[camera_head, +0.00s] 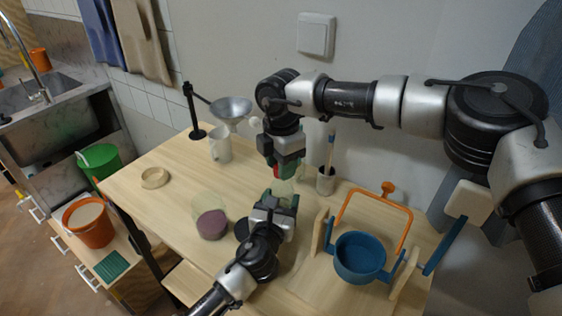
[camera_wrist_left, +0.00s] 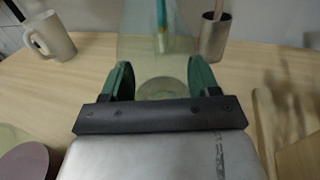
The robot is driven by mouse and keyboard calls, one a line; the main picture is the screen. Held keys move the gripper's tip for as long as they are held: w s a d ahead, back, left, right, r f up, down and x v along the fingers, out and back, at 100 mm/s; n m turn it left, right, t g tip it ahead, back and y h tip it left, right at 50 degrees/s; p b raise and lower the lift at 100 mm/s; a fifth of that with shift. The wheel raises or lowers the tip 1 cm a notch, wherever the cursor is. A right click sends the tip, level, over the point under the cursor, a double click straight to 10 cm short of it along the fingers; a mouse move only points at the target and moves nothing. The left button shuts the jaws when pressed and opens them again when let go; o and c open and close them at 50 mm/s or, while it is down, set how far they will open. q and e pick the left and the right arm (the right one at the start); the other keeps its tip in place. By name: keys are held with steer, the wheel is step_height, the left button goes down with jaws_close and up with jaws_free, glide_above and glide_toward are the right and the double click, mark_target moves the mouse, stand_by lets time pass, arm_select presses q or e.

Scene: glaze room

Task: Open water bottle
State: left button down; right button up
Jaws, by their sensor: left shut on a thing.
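The water bottle is a see-through, pale greenish thing, seen between my left fingers in the left wrist view (camera_wrist_left: 150,50). In the head view it shows only faintly near the two grippers. My left gripper (camera_head: 282,198) is low over the table and shut on the bottle; its green fingers (camera_wrist_left: 160,82) stand on both sides of it. My right gripper (camera_head: 284,171) points down from above, just over the left one, at the bottle's upper end. A small red spot shows at its fingers; I cannot tell whether it grips a cap.
A metal cup with a brush (camera_head: 326,181) stands close behind on the right. A blue pot (camera_head: 345,268) and orange frame (camera_head: 404,236) are at the right. The left table is mostly clear.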

steer(key=c, duration=0.6)
steer(key=shift+o, duration=0.2)
steer(key=n, duration=0.6)
steer(key=shift+n, duration=0.4)
steer(key=o, duration=1)
